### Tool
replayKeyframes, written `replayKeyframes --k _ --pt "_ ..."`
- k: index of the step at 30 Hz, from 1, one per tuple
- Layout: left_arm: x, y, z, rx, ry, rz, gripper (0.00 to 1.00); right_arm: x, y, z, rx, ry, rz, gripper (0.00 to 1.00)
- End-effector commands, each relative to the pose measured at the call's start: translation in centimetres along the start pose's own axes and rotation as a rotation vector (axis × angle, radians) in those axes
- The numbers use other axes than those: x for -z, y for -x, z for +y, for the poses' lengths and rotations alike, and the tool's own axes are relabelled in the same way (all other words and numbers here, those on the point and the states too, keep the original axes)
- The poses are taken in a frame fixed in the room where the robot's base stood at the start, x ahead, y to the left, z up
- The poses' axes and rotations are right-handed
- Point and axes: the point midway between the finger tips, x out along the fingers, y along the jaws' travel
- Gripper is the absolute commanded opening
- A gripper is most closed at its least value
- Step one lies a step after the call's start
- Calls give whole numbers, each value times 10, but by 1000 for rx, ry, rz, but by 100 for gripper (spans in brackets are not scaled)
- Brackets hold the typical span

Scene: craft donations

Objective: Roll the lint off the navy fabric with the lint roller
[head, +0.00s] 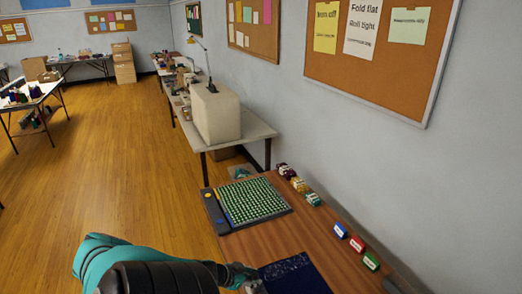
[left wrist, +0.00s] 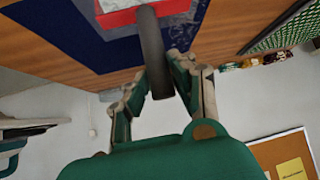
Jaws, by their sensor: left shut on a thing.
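The navy fabric (head: 297,274) lies on the brown table at the bottom of the head view, cut off by the frame edge. Pale specks show on it. In the left wrist view the navy fabric (left wrist: 75,38) spreads over the tabletop. My left gripper (head: 240,277) is at the fabric's left side; it is also in the left wrist view (left wrist: 161,72). It is shut on the dark handle of the lint roller (left wrist: 152,50). The red and white part beyond the handle (left wrist: 125,10) is over the fabric; contact cannot be told. My right gripper is not in view.
A tray of green pieces (head: 252,200) stands behind the fabric. Several small colored blocks (head: 357,244) line the table's wall side. A further table (head: 240,135) holds a large pale box (head: 215,112).

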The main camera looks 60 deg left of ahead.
Motion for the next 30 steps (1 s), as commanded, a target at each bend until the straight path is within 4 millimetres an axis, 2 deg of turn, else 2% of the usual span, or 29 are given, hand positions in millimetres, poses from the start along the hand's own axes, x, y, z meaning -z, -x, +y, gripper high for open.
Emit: replayKeyframes --k 1,4,14,17,24,30 --pt "-11 4 0 1 2 -14 0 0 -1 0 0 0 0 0" --pt "-14 9 -1 0 2 -12 0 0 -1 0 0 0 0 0" --pt "-14 10 -1 1 1 -10 0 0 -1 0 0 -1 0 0" --pt "-10 15 -2 1 1 -11 0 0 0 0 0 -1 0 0" --pt "16 38 -2 0 0 -7 0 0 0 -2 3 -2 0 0" --pt "26 44 -2 0 -1 -3 0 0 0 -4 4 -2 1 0"
